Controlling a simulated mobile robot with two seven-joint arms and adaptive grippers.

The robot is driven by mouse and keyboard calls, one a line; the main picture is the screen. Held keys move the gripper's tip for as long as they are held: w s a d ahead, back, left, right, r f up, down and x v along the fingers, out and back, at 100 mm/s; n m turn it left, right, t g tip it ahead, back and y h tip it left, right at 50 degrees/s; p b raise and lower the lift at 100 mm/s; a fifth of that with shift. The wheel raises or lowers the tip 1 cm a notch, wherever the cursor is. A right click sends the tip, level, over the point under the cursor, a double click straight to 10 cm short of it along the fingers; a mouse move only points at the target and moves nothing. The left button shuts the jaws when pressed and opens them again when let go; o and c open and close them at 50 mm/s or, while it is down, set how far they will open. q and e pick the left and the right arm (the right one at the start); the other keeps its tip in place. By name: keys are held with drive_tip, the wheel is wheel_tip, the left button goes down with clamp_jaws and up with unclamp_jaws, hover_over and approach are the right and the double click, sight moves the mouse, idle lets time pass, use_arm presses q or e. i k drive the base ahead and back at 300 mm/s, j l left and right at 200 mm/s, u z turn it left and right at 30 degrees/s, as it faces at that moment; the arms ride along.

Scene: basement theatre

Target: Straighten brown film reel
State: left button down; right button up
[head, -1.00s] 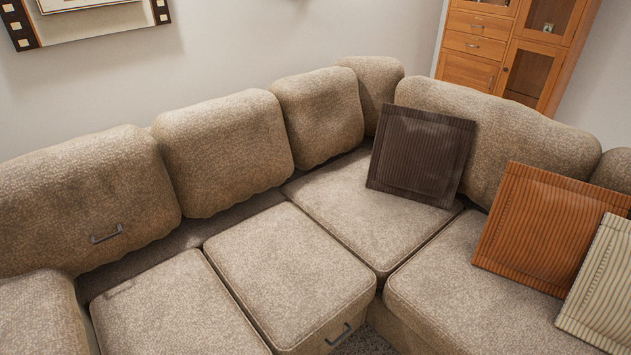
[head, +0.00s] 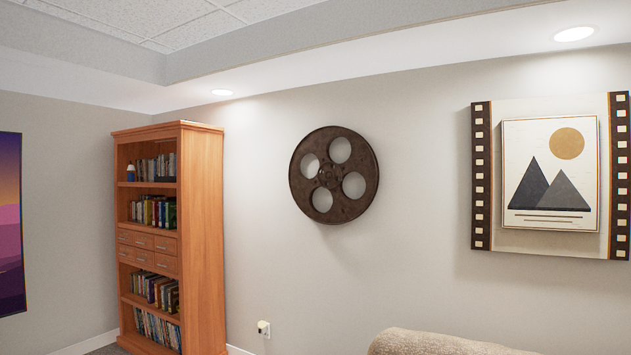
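The brown film reel (head: 329,205) hangs on the pale wall in the middle of the head view. It is a dark brown disc with several round holes and a small hub at its centre. Its holes sit at a slant, and its face is seen a little from the side. Neither of my grippers shows in the head view, so nothing of mine is near the reel there.
A wooden bookcase (head: 171,240) stands left of the reel. A film-strip picture frame (head: 550,177) hangs to the right. The sofa back (head: 440,344) rises at the bottom right. A wall outlet (head: 263,328) is below the reel. The wall around the reel is clear.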

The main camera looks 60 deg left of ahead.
sight(344, 210)
drive_tip(key=u, duration=2)
drive_tip(key=i+j+u, duration=0.1)
drive_tip(key=j, duration=0.2)
drive_tip(key=i+j+u, duration=0.1)
drive_tip(key=j, duration=0.2)
drive_tip(key=i+j+u, duration=1.05)
drive_tip(key=i+u, duration=0.2)
drive_tip(key=i, duration=0.3)
drive_tip(key=i+z, duration=0.3)
drive_tip(key=i, duration=0.65)
drive_tip(key=i+j+z, duration=0.25)
drive_tip(key=i, duration=0.7)
drive_tip(key=i+l+z, duration=0.1)
drive_tip(key=i+z, duration=0.25)
drive_tip(key=i, duration=0.15)
drive_tip(key=i+z, duration=0.35)
drive_tip(key=i, duration=0.15)
drive_tip(key=i+j+z, duration=0.15)
drive_tip(key=i+z, duration=0.2)
drive_tip(key=i, duration=0.15)
drive_tip(key=i+j+z, duration=0.35)
drive_tip(key=i, duration=0.15)
